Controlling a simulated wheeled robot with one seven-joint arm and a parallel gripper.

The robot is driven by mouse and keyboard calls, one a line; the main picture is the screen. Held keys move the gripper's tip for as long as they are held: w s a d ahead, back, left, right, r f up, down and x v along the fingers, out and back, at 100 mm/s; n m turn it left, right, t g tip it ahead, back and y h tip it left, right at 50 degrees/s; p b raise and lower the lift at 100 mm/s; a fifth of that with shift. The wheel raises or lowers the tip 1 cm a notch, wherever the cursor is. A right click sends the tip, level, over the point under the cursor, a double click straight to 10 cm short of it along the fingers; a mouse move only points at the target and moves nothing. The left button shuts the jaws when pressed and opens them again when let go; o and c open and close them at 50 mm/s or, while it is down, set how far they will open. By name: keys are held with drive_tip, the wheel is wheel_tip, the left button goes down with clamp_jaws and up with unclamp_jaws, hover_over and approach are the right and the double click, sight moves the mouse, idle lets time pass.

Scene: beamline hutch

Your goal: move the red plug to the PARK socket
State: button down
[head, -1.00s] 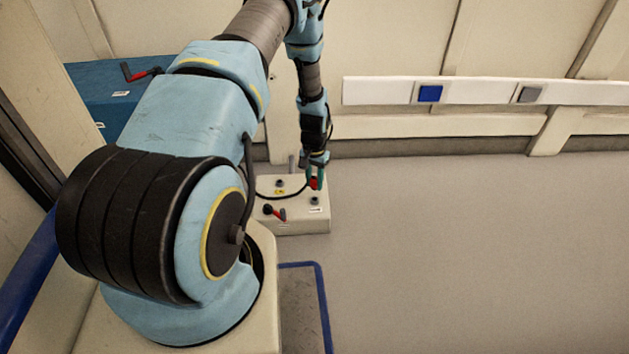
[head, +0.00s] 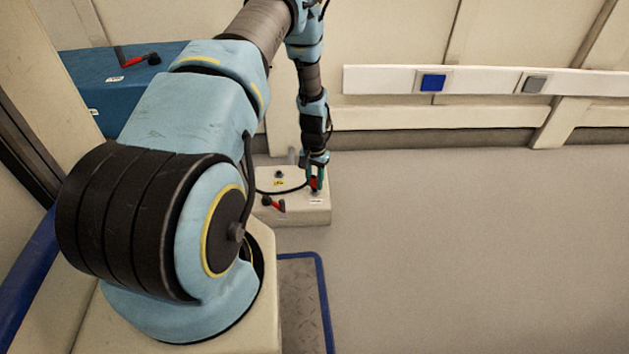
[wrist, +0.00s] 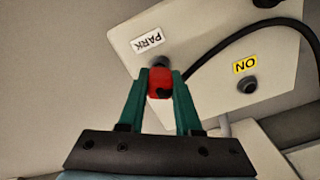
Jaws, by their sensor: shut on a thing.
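My gripper (head: 315,178) is shut on the red plug (head: 314,185); in the wrist view the red plug (wrist: 160,84) sits between the two green fingers. The plug is at the PARK socket (wrist: 160,62), whose dark rim shows just past it beside the white PARK label (wrist: 147,41). I cannot tell whether the plug is inside the socket or just above it. The ON socket (wrist: 248,84) is empty, beside its yellow label (wrist: 245,65). Both sockets are on a cream box (head: 300,212) on the floor.
A black cable (wrist: 225,48) curves across the box. A red-handled lever (head: 275,203) is on the box's left part. A blue cabinet (head: 140,85) with another red handle stands at the left. Grey floor to the right is clear.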

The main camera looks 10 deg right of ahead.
drive_tip(key=shift+f+b, duration=0.3)
drive_tip(key=shift+f, duration=0.25)
idle(0.4)
drive_tip(key=c, duration=0.5)
unclamp_jaws()
wheel_tip(320, 180, up, 11)
drive_tip(key=p, duration=0.4)
drive_tip(key=s+a+r+n+p, duration=0.15)
drive_tip(key=a+r, duration=0.25)
drive_tip(key=r, duration=0.5)
drive_tip(key=s+a+r+n, duration=0.1)
drive_tip(key=s+a+r, duration=0.25)
drive_tip(key=r, duration=0.65)
drive_tip(key=s+a+r+n+t+p, duration=0.1)
drive_tip(key=s+a+r+n, duration=0.1)
drive_tip(key=s+a+r, duration=0.35)
drive_tip(key=s+a+r+n+t+p, duration=0.1)
drive_tip(key=s+a+r, duration=0.1)
drive_tip(key=s+r, duration=0.65)
wheel_tip(320, 180, up, 36)
drive_tip(key=p, duration=3.7)
drive_tip(key=shift+w+r, duration=0.1)
drive_tip(key=shift+r, duration=0.05)
